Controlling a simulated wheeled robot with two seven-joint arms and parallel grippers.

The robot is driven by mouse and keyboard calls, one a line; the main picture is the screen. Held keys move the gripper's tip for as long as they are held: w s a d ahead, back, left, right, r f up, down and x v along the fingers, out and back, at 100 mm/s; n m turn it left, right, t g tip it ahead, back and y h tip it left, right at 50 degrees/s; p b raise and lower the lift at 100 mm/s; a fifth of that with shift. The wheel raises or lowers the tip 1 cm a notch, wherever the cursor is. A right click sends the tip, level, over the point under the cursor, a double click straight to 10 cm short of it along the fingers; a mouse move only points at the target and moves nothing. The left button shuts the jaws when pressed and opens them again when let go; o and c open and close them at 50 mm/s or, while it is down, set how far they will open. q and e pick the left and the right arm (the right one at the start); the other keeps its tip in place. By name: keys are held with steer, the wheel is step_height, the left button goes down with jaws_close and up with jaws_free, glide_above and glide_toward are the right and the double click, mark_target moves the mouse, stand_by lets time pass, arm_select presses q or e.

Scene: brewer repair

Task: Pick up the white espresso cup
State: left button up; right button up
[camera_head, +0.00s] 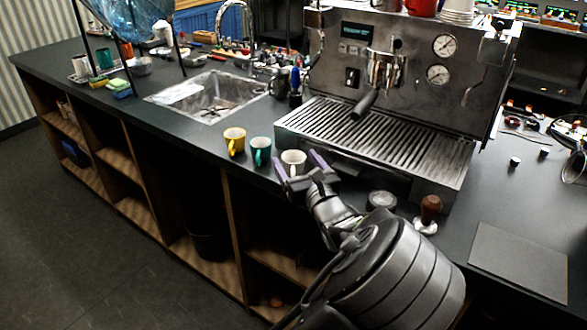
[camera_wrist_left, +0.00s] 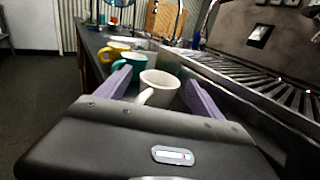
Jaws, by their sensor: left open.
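The white espresso cup (camera_head: 293,161) stands upright on the dark counter, just left of the espresso machine's front corner. My left gripper (camera_head: 297,162) is open, with its purple fingers on either side of the cup. In the left wrist view the white cup (camera_wrist_left: 157,88) sits between the two open fingers (camera_wrist_left: 160,90), its handle pointing toward the gripper's palm. I cannot tell whether either finger touches it. My right gripper is not in view.
A teal cup (camera_head: 260,150) and a yellow cup (camera_head: 234,140) stand to the left of the white cup. The espresso machine (camera_head: 345,150) stands close on the right. A wooden-handled tamper (camera_head: 429,212) stands near my arm. A sink (camera_head: 210,95) lies behind the cups.

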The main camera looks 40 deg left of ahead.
arm_select(q)
steer(key=shift+w+a, duration=0.35)
steer(key=shift+a, duration=0.2)
steer(key=shift+c, duration=0.3)
steer(key=c, duration=1.5)
steer(key=shift+o, duration=0.2)
step_height(320, 180, up, 10)
steer(key=p, duration=0.2)
